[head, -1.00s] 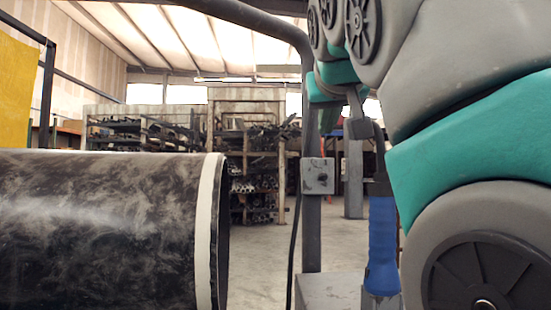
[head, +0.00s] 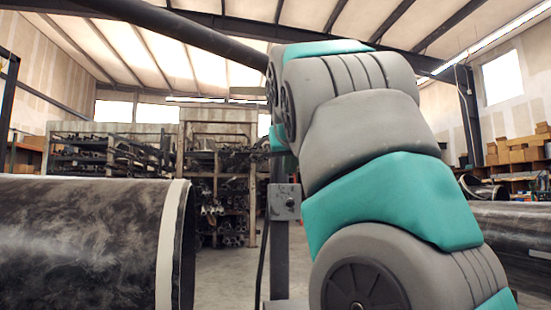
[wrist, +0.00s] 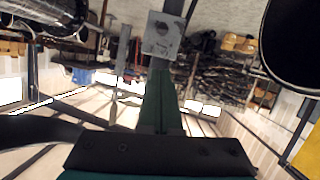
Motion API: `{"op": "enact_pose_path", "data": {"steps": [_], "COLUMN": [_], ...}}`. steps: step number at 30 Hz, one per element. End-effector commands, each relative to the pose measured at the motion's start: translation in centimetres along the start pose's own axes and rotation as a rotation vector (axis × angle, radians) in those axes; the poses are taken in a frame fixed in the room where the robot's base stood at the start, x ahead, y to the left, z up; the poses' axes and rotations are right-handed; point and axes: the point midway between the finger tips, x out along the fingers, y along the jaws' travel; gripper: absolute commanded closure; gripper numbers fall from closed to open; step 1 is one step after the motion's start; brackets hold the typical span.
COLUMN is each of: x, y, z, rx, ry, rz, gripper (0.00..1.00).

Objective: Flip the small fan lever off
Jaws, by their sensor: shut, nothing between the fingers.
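A small grey switch box (head: 285,202) is fixed on a dark upright post in the head view. It has a small dark knob or lever on its face, too small to read its position. The box also shows at the top of the wrist view (wrist: 161,35), with a dark spot on its face. My gripper (wrist: 161,72) is shut and empty in the wrist view, its green fingers pointing at the box and their tips just below it in the picture. I cannot tell if they touch.
A large dark pipe with a pale end band (head: 85,240) lies at the left of the head view. Another dark pipe (head: 515,235) lies at the right. Racks of pipes (head: 110,150) stand behind. Bare floor shows between the left pipe and the post.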

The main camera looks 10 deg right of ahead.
Motion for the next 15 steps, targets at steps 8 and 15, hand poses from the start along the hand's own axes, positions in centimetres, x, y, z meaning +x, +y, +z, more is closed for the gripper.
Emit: {"op": "enact_pose_path", "data": {"steps": [8, 15], "x": [4.8, 6.2], "y": [-0.1, 0.0], "z": [0.6, 2.0], "rx": [-0.002, 0.0], "ry": [-0.002, -0.001], "rz": [-0.001, 0.0], "gripper": [1.0, 1.0]}}
